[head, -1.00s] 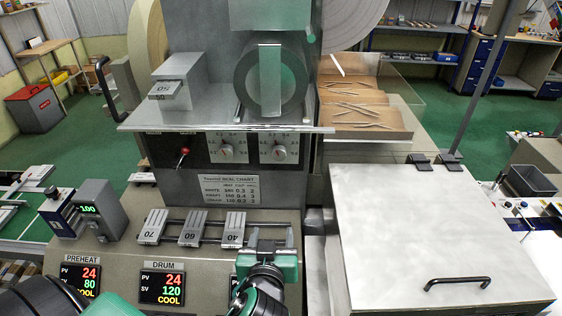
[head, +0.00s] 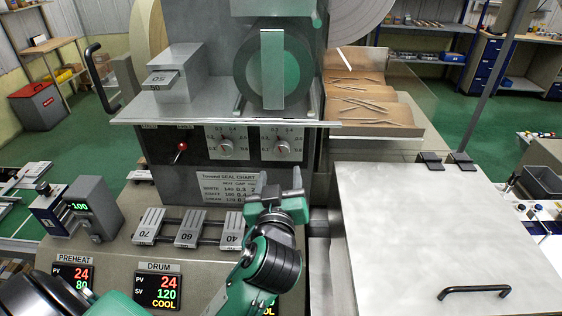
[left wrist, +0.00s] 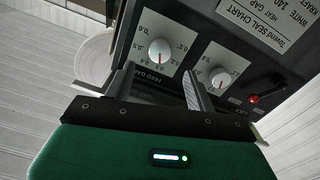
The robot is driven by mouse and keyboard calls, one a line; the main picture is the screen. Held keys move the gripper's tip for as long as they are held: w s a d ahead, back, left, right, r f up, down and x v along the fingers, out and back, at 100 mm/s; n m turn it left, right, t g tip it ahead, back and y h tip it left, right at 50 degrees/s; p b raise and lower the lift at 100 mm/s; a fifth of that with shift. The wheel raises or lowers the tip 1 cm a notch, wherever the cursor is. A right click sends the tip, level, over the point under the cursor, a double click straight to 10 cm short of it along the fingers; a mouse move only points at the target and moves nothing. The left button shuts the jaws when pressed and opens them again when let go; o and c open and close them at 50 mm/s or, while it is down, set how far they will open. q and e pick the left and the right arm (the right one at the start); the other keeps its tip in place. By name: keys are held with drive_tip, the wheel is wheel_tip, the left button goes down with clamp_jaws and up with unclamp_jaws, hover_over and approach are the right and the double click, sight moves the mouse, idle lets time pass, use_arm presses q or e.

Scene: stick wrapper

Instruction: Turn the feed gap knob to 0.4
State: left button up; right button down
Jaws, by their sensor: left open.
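The feed gap knob (head: 283,149) is the right of two round silver knobs on white dial plates on the machine's front. It also shows in the left wrist view (left wrist: 159,52), with the label "FEED GAP" beside it, seen upside down. Its exact setting is too small to read surely. My left gripper (head: 282,194) is open and empty, below and in front of this knob. In the left wrist view its two fingers (left wrist: 157,84) point toward the feed gap plate, apart from the knob. My right gripper is not in view.
A second knob (head: 226,148) and a red-tipped lever (head: 181,147) sit left of the feed gap knob. A metal shelf (head: 220,112) juts out above the knobs. A seal chart (head: 226,184) is below, partly covered by my gripper. A handled metal lid (head: 430,230) lies right.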

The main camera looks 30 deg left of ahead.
sight(281, 153)
use_arm(q)
drive_tip(key=p+x, duration=0.1)
drive_tip(key=x, duration=0.2)
drive_tip(key=p+x, duration=0.1)
drive_tip(key=x, duration=0.2)
drive_tip(key=shift+w+a+r, duration=0.1)
drive_tip(key=shift+a+r, duration=0.05)
drive_tip(key=shift+r, duration=0.1)
drive_tip(key=shift+w+a+f+p, duration=0.1)
drive_tip(key=shift+w+a+p, duration=0.05)
drive_tip(key=shift+w+p, duration=0.2)
drive_tip(key=shift+w, duration=0.1)
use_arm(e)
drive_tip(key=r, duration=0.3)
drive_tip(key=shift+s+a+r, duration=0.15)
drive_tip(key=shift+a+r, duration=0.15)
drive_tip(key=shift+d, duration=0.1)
use_arm(q)
drive_tip(key=c, duration=1)
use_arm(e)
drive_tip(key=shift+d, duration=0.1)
